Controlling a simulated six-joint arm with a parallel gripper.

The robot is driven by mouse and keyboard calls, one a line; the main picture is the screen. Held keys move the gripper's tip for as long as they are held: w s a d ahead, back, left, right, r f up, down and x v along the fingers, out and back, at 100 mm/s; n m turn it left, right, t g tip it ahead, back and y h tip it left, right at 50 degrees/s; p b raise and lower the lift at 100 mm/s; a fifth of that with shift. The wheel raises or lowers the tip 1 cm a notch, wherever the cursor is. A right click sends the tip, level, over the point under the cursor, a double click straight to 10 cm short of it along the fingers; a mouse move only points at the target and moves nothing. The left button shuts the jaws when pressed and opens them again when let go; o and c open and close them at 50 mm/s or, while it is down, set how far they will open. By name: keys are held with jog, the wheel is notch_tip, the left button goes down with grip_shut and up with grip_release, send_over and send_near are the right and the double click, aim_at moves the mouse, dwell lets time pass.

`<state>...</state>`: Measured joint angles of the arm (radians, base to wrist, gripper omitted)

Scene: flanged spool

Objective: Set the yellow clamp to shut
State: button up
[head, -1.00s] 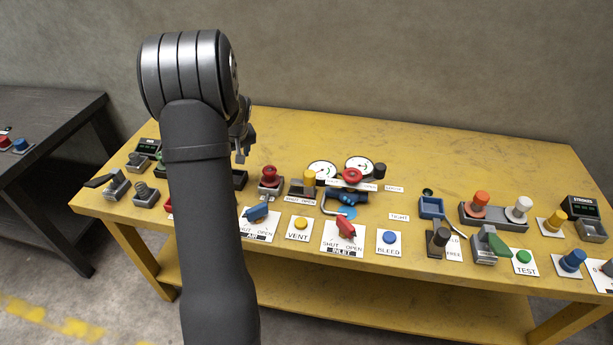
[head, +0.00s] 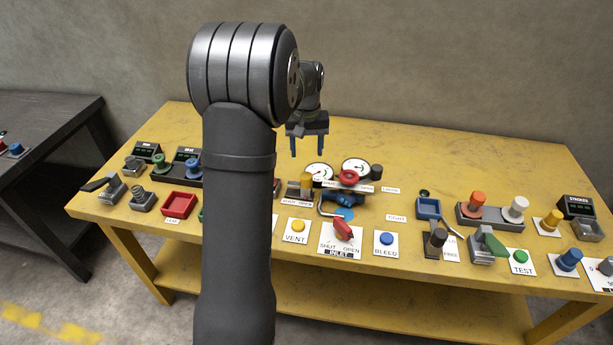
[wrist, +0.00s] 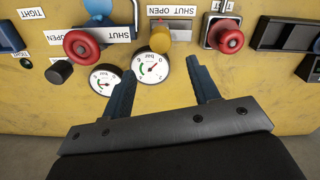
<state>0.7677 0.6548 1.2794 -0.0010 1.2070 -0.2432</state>
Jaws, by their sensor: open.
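The yellow clamp (head: 306,180) has a yellow knob on a grey block, at the back middle of the yellow bench. A SHUT OPEN label (head: 295,202) lies in front of it. In the wrist view the clamp's yellow knob (wrist: 160,40) shows just beyond the fingertips, with its label (wrist: 172,11) upside down. I cannot tell for certain which end the clamp is set to. My gripper (head: 308,153) is open and empty, above and behind the clamp, apart from it. In the wrist view its fingers (wrist: 160,66) point towards the knob.
Two white gauges (head: 354,168) stand close by the clamp, with a red knob (head: 347,177) to the right. A red mushroom button (wrist: 222,34) is on the clamp's other side. In front are the red inlet lever (head: 343,230) and yellow vent button (head: 297,226).

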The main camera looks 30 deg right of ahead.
aim_at(306, 175)
notch_tip(306, 175, down, 11)
jog(key=shift+r, duration=0.1)
dwell(0.3)
